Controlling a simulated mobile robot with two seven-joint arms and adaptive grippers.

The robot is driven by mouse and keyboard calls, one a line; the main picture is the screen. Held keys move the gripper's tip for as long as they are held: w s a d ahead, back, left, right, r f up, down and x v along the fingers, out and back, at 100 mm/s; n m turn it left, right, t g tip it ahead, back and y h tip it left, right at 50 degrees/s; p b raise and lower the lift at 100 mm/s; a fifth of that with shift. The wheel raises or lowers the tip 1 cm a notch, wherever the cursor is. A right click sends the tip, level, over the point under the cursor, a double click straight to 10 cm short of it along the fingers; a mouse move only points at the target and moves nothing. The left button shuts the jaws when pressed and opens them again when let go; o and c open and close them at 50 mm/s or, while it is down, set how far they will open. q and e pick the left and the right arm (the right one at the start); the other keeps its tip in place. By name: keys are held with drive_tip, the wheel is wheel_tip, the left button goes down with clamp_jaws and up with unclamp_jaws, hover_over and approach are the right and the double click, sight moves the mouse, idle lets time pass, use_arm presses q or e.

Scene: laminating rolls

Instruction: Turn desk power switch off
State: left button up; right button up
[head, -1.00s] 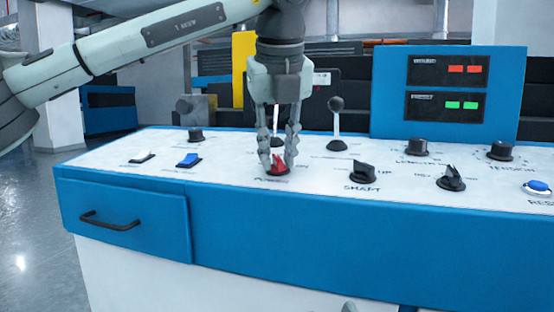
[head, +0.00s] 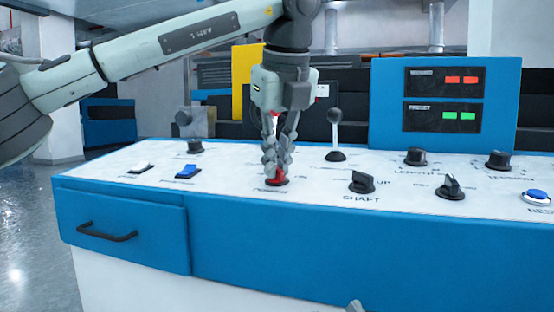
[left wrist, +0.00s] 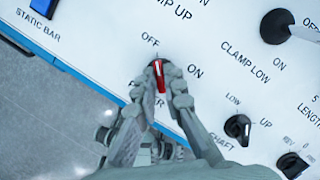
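The power switch is a red knob (head: 277,177) on a round black base, on the white desk top. In the left wrist view the red knob (left wrist: 160,77) sits below the printed word OFF and left of ON; its upper end points up toward OFF. My left gripper (head: 277,165) comes down on it from above, fingers closed together at the knob. In the left wrist view the left gripper's fingertips (left wrist: 162,70) lie on both sides of the knob, partly hiding it. A small grey tip (head: 355,306) at the bottom edge may be my right gripper.
Left of the switch are a blue rocker (head: 187,171) and a white rocker (head: 141,168). To its right stand a black lever (head: 335,135), the shaft knob (head: 361,182) and a blue button (head: 537,197). A blue display box (head: 450,105) rises behind.

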use_arm(q)
drive_tip(key=o, duration=0.5)
drive_tip(key=shift+f, duration=0.25)
drive_tip(key=shift+c, duration=0.2)
drive_tip(key=v, duration=1.2)
drive_tip(key=shift+w+r, duration=0.15)
